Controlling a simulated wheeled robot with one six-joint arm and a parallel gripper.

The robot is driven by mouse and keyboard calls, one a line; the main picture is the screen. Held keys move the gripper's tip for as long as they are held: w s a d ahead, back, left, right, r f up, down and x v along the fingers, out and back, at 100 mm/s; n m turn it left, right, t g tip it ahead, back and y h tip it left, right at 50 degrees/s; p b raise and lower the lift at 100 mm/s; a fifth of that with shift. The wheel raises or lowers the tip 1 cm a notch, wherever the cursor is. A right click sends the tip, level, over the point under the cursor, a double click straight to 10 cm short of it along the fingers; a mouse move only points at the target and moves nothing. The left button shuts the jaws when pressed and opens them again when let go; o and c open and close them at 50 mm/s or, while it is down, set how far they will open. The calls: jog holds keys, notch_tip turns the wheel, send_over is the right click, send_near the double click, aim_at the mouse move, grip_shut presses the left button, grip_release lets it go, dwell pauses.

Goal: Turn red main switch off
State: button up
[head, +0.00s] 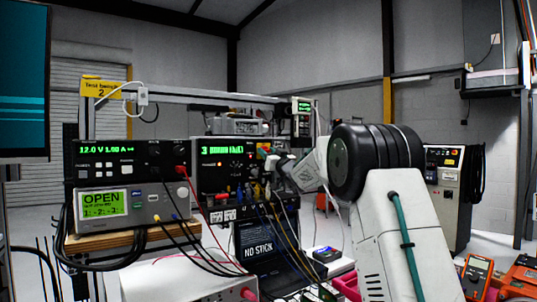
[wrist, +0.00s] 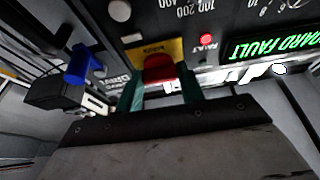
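The red main switch (wrist: 158,67) shows in the wrist view, below a yellow label (wrist: 150,48) on a dark instrument panel. My gripper (wrist: 162,90) has its two teal fingers apart, one on each side of the red switch. Small gaps seem to show between the fingers and the switch; contact cannot be made out. The switch's exact position is too small to tell there.
A red fault lamp (wrist: 207,40) is lit beside a green display (wrist: 270,42) reading "...OARD FAULT". A blue connector (wrist: 83,65) is left of the fingers. Cables (head: 285,235) hang below the instrument. Another power supply (head: 130,160) with a green display stands left.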

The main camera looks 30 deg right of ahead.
jog(key=shift+n, duration=0.5)
jog(key=n+g+y, duration=0.1)
jog(key=n+y, duration=0.1)
jog(key=n, duration=0.3)
jog(key=n+g+y, duration=0.2)
jog(key=n, duration=0.4)
jog(key=n+g+y, duration=0.1)
jog(key=n+y, duration=0.1)
jog(key=n, duration=0.3)
jog(key=shift+d+r+n+y, duration=0.1)
jog(key=shift+d+n+y, duration=0.2)
jog(key=shift+n+y, duration=0.1)
jog(key=shift+n+g, duration=1)
jog(key=shift+n, duration=1.3)
jog(key=o, duration=1)
jog(key=shift+r, duration=0.1)
